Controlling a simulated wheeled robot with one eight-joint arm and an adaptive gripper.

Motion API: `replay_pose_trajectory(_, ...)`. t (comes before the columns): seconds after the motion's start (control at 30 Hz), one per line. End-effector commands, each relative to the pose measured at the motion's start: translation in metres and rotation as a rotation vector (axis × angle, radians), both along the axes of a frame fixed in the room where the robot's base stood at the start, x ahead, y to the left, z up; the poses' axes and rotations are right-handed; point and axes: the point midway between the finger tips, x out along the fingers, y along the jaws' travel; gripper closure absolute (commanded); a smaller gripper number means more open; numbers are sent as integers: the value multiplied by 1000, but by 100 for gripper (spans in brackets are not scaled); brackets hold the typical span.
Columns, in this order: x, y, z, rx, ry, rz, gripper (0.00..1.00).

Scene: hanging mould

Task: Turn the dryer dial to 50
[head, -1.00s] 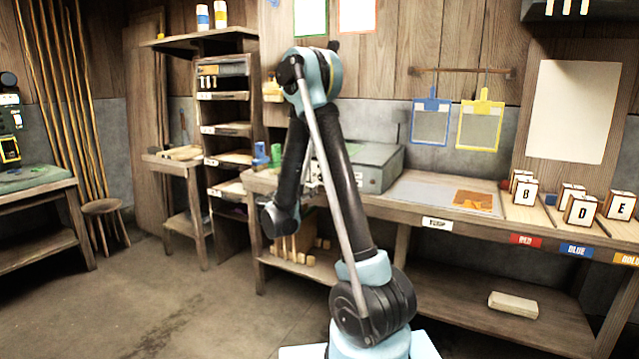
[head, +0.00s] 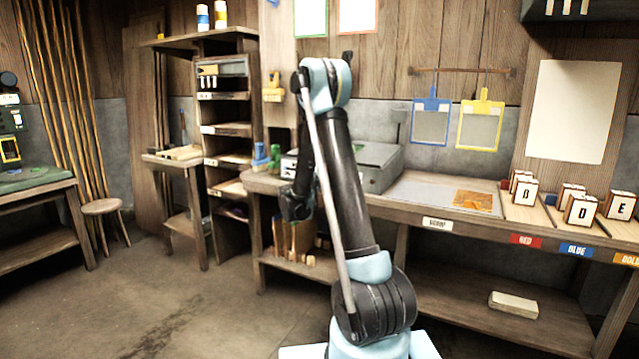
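A grey metal box (head: 384,160), which looks like the dryer, stands on the long wooden bench behind my arm. My raised arm crosses in front of it and covers much of its front. I cannot make out a dial or its setting. The dark end of my arm with my gripper (head: 297,207) hangs at the bench's front edge, left of the box's visible right part. The fingers cannot be made out, so neither their opening nor any contact with a dial shows.
Blue and green items (head: 268,157) stand on the bench left of the box. A grey plate (head: 415,190) and lettered blocks (head: 581,210) lie to the right. Blue (head: 431,122) and yellow (head: 480,125) frames hang above. A stool (head: 102,207) stands left; the floor between is clear.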

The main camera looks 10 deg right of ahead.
Motion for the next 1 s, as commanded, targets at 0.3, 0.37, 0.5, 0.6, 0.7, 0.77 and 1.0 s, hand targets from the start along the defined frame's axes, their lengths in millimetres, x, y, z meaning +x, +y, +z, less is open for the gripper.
replay_pose_trajectory(0.3, 0, 0, 0, 0, 0, 0, 74)
replay_pose_trajectory(0.37, 0, 0, 0, 0, 0, 0, 87)
replay_pose_trajectory(0.5, 0, 0, 0, 0, 0, 0, 92)
replay_pose_trajectory(0.6, 0, 0, 0, 2, -2, 0, 92)
replay_pose_trajectory(0.7, 0, 0, 0, 14, -10, 0, 92)
replay_pose_trajectory(0.77, 0, 0, 0, 26, -19, 1, 92)
replay_pose_trajectory(1.0, 0, 0, 0, 130, -95, 1, 92)
